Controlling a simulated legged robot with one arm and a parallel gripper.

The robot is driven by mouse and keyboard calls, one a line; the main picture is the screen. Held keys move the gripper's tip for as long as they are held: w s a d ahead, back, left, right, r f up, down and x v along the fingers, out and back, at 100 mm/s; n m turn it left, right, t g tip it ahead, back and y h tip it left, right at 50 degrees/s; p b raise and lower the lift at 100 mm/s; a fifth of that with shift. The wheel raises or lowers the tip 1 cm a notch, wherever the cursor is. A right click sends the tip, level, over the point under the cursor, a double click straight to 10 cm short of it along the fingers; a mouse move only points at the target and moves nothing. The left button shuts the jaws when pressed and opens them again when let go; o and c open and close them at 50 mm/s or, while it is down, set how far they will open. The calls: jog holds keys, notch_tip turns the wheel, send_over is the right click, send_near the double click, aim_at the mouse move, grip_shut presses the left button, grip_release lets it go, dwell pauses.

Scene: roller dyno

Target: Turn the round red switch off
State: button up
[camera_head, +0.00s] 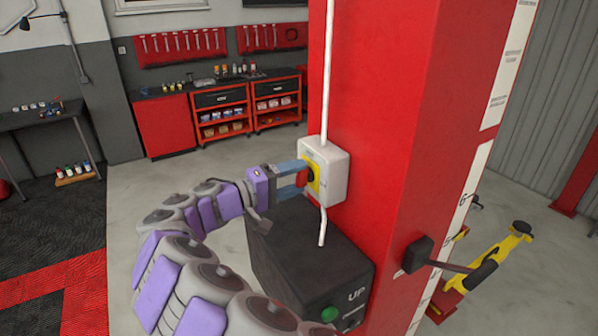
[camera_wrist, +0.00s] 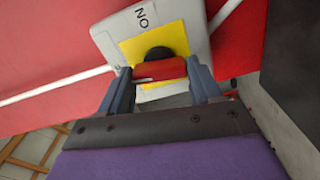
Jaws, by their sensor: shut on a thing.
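The round red switch (camera_wrist: 160,69) sits on a yellow plate (camera_wrist: 180,37) on a pale switch box marked "ON" (camera_wrist: 107,25). In the head view the box (camera_head: 337,172) is fixed to the side of a red column. My gripper (camera_head: 304,173) reaches the box from the left. In the wrist view its two blue-grey fingers (camera_wrist: 161,88) stand on either side of the red switch handle and are shut on it. A dark round part shows behind the handle. The lower part of the plate is partly hidden by my gripper.
The red column (camera_head: 385,120) stands close on the right. A black box marked "UP" (camera_head: 310,260) with a green button is just below the switch box. A white conduit (camera_head: 327,70) runs up the column. Open floor lies behind, before the red workbench (camera_head: 166,125).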

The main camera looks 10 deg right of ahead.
jog(key=shift+a+f+n+p, duration=0.15)
jog(key=shift+n+p, duration=0.35)
jog(key=shift+n, duration=0.4)
